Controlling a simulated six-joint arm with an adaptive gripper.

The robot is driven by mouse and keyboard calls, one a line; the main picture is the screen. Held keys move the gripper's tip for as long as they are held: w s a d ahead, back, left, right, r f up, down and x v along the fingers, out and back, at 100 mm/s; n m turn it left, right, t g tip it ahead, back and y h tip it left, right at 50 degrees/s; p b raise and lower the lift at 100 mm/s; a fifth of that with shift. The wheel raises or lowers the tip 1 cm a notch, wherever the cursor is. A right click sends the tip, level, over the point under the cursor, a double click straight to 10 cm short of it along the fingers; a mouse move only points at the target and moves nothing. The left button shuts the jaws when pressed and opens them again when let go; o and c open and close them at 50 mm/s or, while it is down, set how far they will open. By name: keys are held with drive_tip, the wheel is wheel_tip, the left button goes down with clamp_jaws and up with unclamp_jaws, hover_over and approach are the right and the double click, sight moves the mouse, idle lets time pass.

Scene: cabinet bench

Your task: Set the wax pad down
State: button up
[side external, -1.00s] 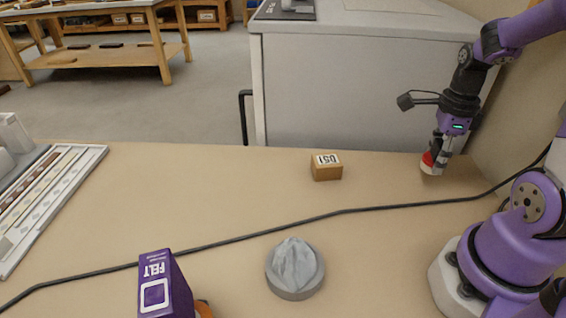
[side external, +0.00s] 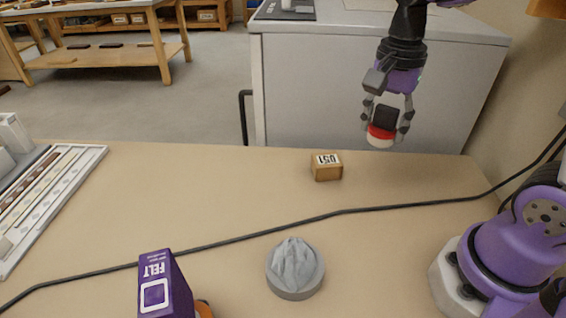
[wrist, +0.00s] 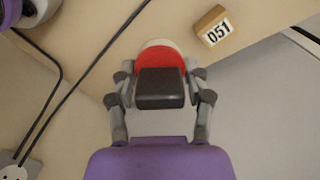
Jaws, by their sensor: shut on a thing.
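The wax pad is a round piece with a red band and a cream-white underside, topped by a dark block. The wax pad (side external: 380,137) is held in the air near the bench's back edge, right of the small wooden block. It also shows in the wrist view (wrist: 161,56). My gripper (side external: 387,118) is shut on its dark block, with one finger on each side, as the wrist view shows (wrist: 160,88). The pad's underside appears clear of the bench top (side external: 400,175).
A wooden block marked 051 (side external: 326,167) stands near the back edge. A dark cable (side external: 300,222) crosses the bench. A grey round dish with a crumpled cloth (side external: 295,270), a purple FELT box (side external: 165,285) and a white tray (side external: 45,205) stand in front and left. The middle is largely clear.

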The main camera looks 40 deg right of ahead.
drive_tip(key=w+a+r+n, duration=0.3)
drive_tip(key=w+n, duration=0.1)
drive_tip(key=n, duration=1.1)
drive_tip(key=shift+a, duration=0.15)
drive_tip(key=shift+f, duration=0.1)
drive_tip(key=s+d+f+m, duration=0.1)
drive_tip(key=m, duration=0.4)
drive_tip(key=s+d+f+m, duration=0.1)
drive_tip(key=m, duration=0.4)
drive_tip(key=s+d+f+m, duration=0.1)
drive_tip(key=s+m, duration=0.1)
drive_tip(key=m, duration=0.3)
drive_tip(key=shift+s+d, duration=0.1)
drive_tip(key=shift+d, duration=0.15)
drive_tip(key=s+f+m, duration=0.1)
drive_tip(key=m, duration=0.3)
drive_tip(key=s+d+f+m, duration=0.1)
drive_tip(key=s+m, duration=0.1)
drive_tip(key=m, duration=0.3)
drive_tip(key=s+m, duration=0.1)
drive_tip(key=m, duration=0.3)
drive_tip(key=shift+s+d+f+m, duration=0.15)
drive_tip(key=shift+d+f+m, duration=0.15)
drive_tip(key=shift+d+f, duration=0.1)
